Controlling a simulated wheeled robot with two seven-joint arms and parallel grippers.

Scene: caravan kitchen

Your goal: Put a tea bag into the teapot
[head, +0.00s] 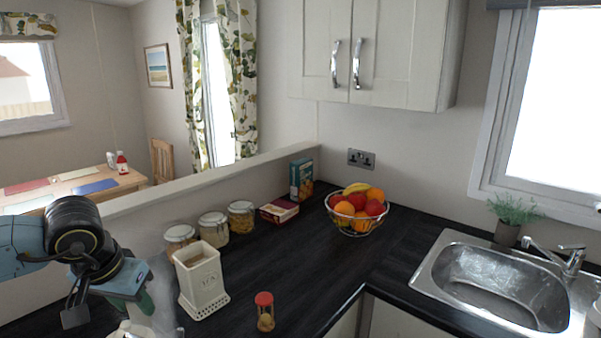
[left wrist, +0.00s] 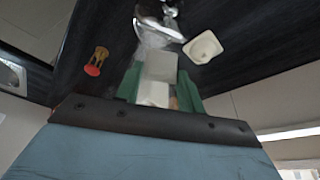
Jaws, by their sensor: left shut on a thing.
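My left gripper (head: 145,300) hangs over the counter at the lower left of the head view, its green fingers pointing down. In the left wrist view the fingers (left wrist: 160,88) are shut on a pale, squarish thing that looks like the tea bag (left wrist: 158,66). A shiny silver vessel, seemingly the teapot (left wrist: 160,22), lies beyond the fingertips. In the head view it is mostly cut off and hidden below the gripper, and I cannot tell its opening. A cream caddy with an open top (head: 201,281) stands to the right of my gripper. My right gripper is not in view.
A small red-lidded jar (head: 265,311) stands near the counter's front edge. Several storage jars (head: 213,228), boxes (head: 279,210) and a fruit basket (head: 357,211) line the back. A sink (head: 490,283) is at the right. The counter between the jar and basket is clear.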

